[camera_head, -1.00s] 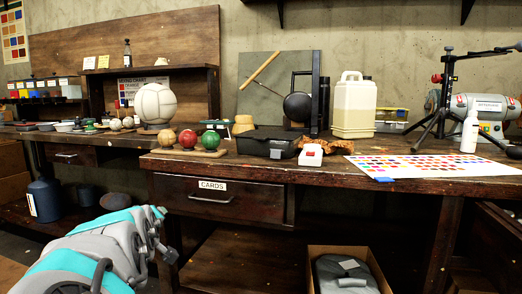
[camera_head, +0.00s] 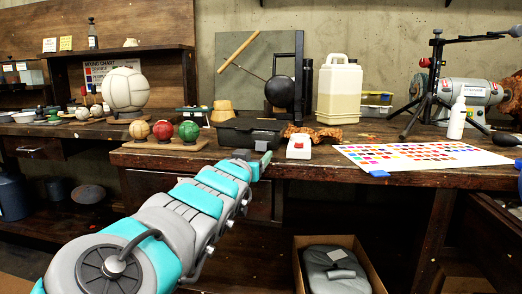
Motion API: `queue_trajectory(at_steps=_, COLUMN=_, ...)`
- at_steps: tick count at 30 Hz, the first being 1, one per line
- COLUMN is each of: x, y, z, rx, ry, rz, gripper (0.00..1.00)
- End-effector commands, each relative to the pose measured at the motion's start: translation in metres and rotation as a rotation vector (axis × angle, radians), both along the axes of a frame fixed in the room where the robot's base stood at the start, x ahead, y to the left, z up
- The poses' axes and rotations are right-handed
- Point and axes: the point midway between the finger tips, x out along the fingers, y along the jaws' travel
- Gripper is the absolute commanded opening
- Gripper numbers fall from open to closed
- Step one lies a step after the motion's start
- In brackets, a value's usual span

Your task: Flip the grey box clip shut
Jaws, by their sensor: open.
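A dark open box (camera_head: 232,137) stands on the workbench. A small light grey piece, which looks like its clip (camera_head: 261,145), shows low on the box's front wall. I cannot tell how far the clip is turned. My gripper (camera_head: 262,160) is just in front of and below the clip, near the bench's front edge. It is open and I see nothing in it. It hides part of the bench edge under the box, and the gap between its fingers and the clip is too small to judge.
Three small balls on a wooden stand (camera_head: 170,145) are left of the box. A colour chart (camera_head: 425,156) lies farther right.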

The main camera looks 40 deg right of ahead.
Motion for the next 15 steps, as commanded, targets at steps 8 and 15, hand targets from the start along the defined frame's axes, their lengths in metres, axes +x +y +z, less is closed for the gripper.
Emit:
queue_trajectory(at_steps=8, x=0.019, y=-0.03, z=0.0, rx=0.001, ry=-0.004, rz=-0.003, gripper=0.7)
queue_trajectory(at_steps=15, x=0.032, y=-0.047, z=-0.001, rx=0.002, ry=0.0, rz=-0.002, gripper=0.7)
